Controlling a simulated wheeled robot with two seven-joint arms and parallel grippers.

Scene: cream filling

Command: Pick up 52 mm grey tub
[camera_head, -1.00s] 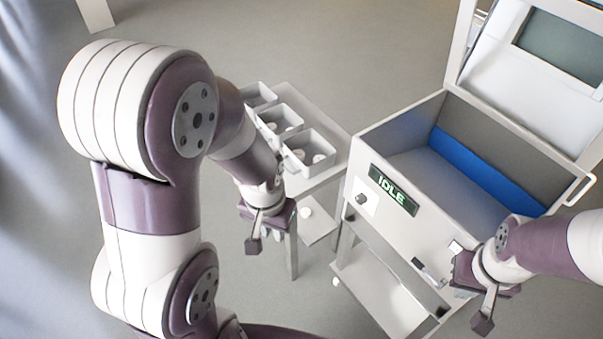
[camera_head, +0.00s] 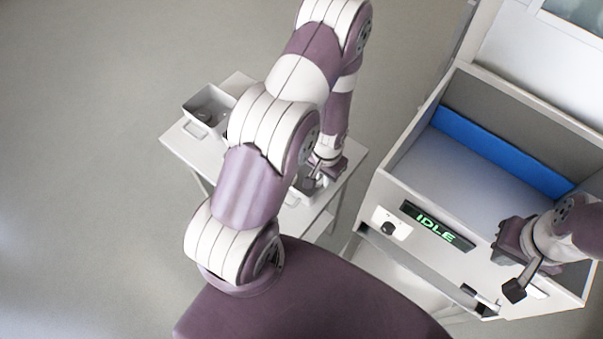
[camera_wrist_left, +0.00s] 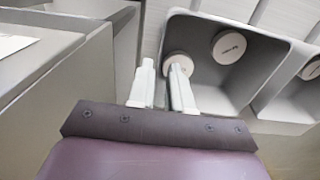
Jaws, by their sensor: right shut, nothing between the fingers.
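Round tubs with pale, printed lids stand in grey bins in the left wrist view. One tub (camera_wrist_left: 229,45) sits toward the back of the nearer bin (camera_wrist_left: 235,98). Another tub (camera_wrist_left: 178,62) is by that bin's left wall, partly covered by a fingertip. I cannot tell which is the 52 mm grey one. My left gripper (camera_wrist_left: 163,68) is open, its fingers a small gap apart and nothing seen between them, over the bin's left edge. In the head view my left gripper (camera_head: 316,178) is at the trolley's right side. My right gripper (camera_head: 514,272) is shut and empty by the machine.
A further tub (camera_wrist_left: 312,68) shows in the neighbouring bin. The white trolley (camera_head: 180,145) holds another grey bin (camera_head: 208,110); my left arm hides the middle. The open-topped machine (camera_head: 425,165) with its IDLE display (camera_head: 436,227) stands right. Floor at left is clear.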

